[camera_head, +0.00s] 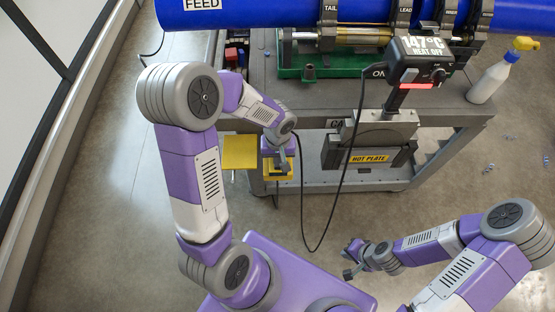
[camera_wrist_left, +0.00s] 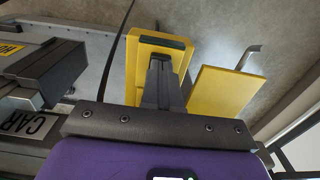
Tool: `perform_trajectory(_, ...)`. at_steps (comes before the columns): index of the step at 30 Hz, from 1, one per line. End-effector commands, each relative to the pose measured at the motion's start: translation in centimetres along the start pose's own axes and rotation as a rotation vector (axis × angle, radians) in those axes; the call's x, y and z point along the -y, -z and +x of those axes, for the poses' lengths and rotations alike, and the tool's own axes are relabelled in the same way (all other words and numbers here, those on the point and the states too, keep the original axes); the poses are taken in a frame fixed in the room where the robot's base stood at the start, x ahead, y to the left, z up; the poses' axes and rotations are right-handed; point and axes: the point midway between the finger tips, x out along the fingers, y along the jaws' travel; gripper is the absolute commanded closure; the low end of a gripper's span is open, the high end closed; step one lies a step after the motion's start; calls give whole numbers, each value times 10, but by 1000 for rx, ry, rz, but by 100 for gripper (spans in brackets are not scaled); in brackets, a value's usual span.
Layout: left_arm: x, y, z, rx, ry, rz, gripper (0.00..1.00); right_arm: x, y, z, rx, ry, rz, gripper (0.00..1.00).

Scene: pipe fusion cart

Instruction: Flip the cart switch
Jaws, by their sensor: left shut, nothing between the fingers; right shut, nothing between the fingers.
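A yellow switch box (camera_head: 290,163) is on the left end of the cart, mostly hidden behind my left gripper (camera_head: 281,168). A flat yellow panel (camera_head: 239,151) stands out to its left, like an open cover. In the left wrist view the yellow box (camera_wrist_left: 133,68) has a dark strip near its top, and the yellow panel (camera_wrist_left: 226,92) is to its right. My left gripper (camera_wrist_left: 160,65) is shut and empty, its fingers in front of the box; contact cannot be told. The switch lever cannot be made out. My right gripper (camera_head: 350,262) is shut and empty, low and away from the cart.
The cart (camera_head: 440,122) carries a green-based clamp machine with blue pipe (camera_head: 260,14), and a spray bottle (camera_head: 493,78). The hot plate (camera_head: 368,158) hangs at the cart's front. A black cable (camera_head: 340,200) loops nearby.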

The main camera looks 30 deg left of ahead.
Motion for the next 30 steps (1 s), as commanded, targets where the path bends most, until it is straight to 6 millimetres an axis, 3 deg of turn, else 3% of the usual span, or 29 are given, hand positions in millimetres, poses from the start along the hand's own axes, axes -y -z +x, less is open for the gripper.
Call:
perform_trajectory(21,0,0,-61,-1,-1,0,100,16,-2,-42,0,0,0,100)
perform_trajectory(30,0,0,-62,0,-1,0,100,16,-2,-42,0,0,0,100)
